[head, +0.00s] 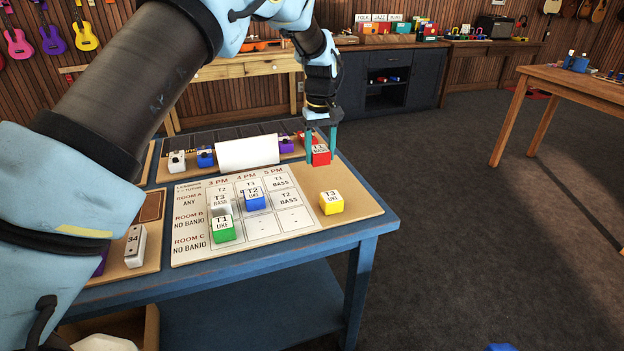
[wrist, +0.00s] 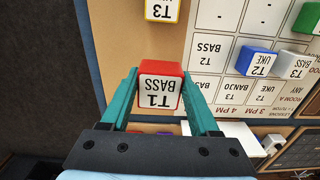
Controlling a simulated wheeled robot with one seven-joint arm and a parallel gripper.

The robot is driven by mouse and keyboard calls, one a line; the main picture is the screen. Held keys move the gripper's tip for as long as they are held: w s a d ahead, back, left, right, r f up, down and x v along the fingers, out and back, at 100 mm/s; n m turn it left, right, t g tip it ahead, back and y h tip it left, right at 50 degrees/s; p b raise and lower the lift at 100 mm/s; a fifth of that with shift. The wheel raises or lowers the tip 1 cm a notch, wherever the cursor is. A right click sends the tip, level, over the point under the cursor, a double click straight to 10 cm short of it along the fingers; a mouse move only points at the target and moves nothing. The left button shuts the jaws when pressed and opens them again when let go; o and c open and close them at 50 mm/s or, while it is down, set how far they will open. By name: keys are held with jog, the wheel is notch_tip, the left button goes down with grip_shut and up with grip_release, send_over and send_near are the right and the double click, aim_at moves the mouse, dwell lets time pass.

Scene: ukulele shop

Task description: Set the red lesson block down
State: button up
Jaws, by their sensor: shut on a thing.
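The red lesson block (head: 320,155), labelled T1 BASS, is between the teal fingers of my gripper (head: 320,144), which is shut on it. The red block also shows in the wrist view (wrist: 160,88), between both fingertips. It is over the tan board (head: 354,208), right of the white card. Whether its underside touches the board is hidden. The printed lesson grid (head: 290,221) lies to its front left. A green T1 UKE block (head: 222,230), a white T3 BASS block (head: 221,209) and a blue T2 UKE block (head: 254,199) stand on the grid.
A yellow T3 UKE block (head: 331,203) stands on the bare board right of the grid. A blank white card (head: 247,153) stands behind the grid, with several small blocks along the back. The blue table's (head: 372,232) right edge is close to the red block.

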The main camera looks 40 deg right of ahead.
jog(key=a+r, duration=0.2)
jog(key=a, duration=0.6)
send_over(263, 228)
notch_tip(263, 228, down, 6)
jog(key=shift+a+r, duration=0.1)
jog(key=shift+f+p, duration=0.35)
jog(key=shift+f, duration=2.15)
jog(key=o, duration=1.4)
jog(key=shift+f, duration=0.15)
